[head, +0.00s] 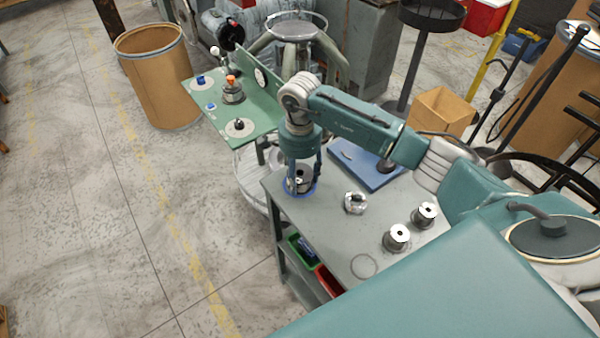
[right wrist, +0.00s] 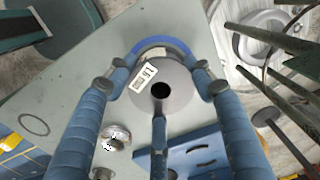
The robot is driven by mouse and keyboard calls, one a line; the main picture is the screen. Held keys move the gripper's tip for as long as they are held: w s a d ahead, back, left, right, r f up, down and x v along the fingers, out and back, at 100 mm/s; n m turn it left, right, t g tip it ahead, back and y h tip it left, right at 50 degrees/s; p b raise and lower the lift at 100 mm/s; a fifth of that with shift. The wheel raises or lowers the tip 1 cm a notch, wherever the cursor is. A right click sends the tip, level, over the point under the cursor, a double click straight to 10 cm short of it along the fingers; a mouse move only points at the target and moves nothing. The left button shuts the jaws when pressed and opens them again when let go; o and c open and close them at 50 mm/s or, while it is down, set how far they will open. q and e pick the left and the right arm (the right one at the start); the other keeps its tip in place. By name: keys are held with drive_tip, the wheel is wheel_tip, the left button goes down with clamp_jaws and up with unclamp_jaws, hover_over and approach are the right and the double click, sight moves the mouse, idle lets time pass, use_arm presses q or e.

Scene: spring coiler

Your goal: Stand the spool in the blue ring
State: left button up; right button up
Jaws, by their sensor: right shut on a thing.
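A grey metal spool (right wrist: 146,98) with a dark centre hole and a white label stands upright between the fingers of my right gripper (right wrist: 160,92). In the head view the right gripper (head: 302,183) points down at the table's far left corner, shut on the spool (head: 300,182). The blue ring (right wrist: 163,42) shows as an arc past the spool's edge, and around its foot in the head view (head: 289,190). The spool is over or inside the ring; I cannot tell whether its base touches the table. My left gripper is not in view.
The grey table (head: 325,228) also holds two more spools (head: 397,238) (head: 425,215), a shiny metal part (head: 355,203), a thin ring outline (head: 363,266) and a blue plate (head: 370,172). A green machine table (head: 215,105) stands beyond the left corner.

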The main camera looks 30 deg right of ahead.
drive_tip(key=o, duration=1.5)
drive_tip(key=shift+r, duration=0.2)
drive_tip(key=shift+w+r+b, duration=0.1)
drive_tip(key=shift+r+b, duration=0.2)
wheel_tip(320, 180, up, 11)
drive_tip(key=b, duration=0.3)
drive_tip(key=shift+r, duration=0.1)
